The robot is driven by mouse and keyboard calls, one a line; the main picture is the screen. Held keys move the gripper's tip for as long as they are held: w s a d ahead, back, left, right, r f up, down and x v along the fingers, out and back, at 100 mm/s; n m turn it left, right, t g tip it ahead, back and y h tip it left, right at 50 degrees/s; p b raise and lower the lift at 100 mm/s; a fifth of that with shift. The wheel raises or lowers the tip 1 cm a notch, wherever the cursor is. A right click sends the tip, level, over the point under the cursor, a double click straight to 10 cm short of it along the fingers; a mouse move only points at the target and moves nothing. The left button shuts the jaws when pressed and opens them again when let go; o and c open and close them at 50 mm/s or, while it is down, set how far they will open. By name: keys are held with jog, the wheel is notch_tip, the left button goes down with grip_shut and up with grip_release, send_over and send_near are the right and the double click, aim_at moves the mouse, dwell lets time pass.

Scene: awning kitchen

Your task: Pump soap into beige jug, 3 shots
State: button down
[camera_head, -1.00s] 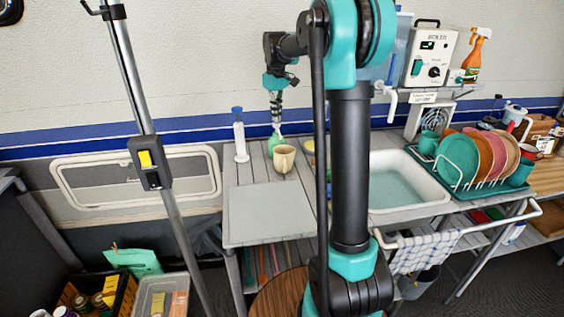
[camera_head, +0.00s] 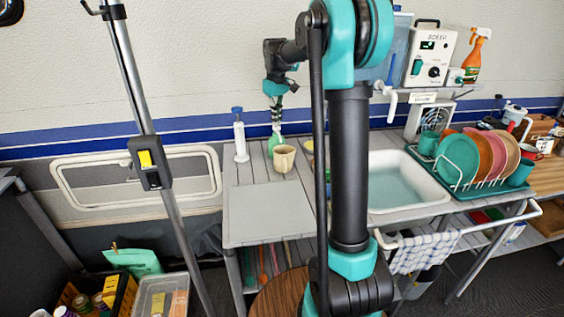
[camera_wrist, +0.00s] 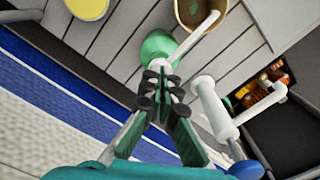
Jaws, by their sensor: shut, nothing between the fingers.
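The beige jug (camera_head: 284,158) stands on the slatted counter. Its open rim shows at the top of the wrist view (camera_wrist: 180,12). The green soap bottle (camera_head: 275,141) stands upright just behind the jug; its body also shows in the wrist view (camera_wrist: 157,45). Its white nozzle (camera_wrist: 197,37) points over the jug's opening. My gripper (camera_head: 276,122) is shut and points down over the bottle's pump top. In the wrist view the closed fingertips (camera_wrist: 160,73) cover the pump head; I cannot tell how far it is pressed.
A white bottle with a blue top (camera_head: 240,140) stands left of the soap; it is close to my fingers in the wrist view (camera_wrist: 213,108). A yellow round thing (camera_wrist: 90,6) lies on the other side. The sink (camera_head: 440,192) is to the right. The grey front panel (camera_head: 268,217) is clear.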

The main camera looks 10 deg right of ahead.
jog(key=shift+r, duration=1.55)
jog(key=shift+f, duration=0.15)
jog(key=shift+f, duration=1.45)
jog(key=shift+r, duration=1.6)
jog(key=shift+f, duration=0.15)
jog(key=shift+f, duration=1.45)
jog(key=shift+r, duration=1.6)
